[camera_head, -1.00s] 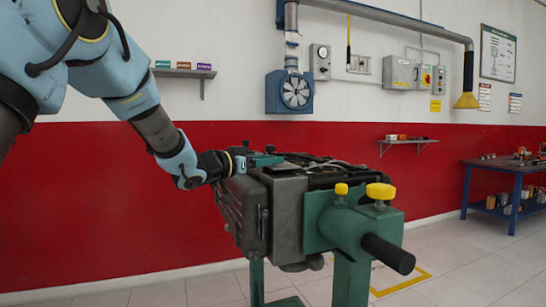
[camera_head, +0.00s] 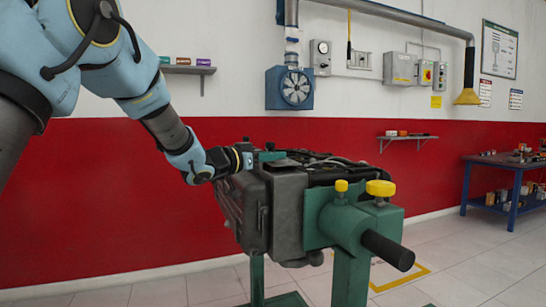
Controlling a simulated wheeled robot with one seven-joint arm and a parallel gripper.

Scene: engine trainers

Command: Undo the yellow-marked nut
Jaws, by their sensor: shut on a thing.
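The dark grey engine (camera_head: 290,205) is held on a green stand (camera_head: 352,228). My arm comes in from the upper left, and my gripper (camera_head: 250,155) is at the engine's upper left end, by a small green part (camera_head: 270,156). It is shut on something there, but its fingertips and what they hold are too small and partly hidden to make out. I cannot see the yellow-marked nut itself. The yellow knobs (camera_head: 381,188) on top of the stand's head are plainly visible and apart from my gripper.
A black handle (camera_head: 387,250) sticks out of the stand toward the front right. A blue bench (camera_head: 500,165) with small items stands at the far right. Shelves and electrical boxes are on the wall. The floor right of the stand is clear.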

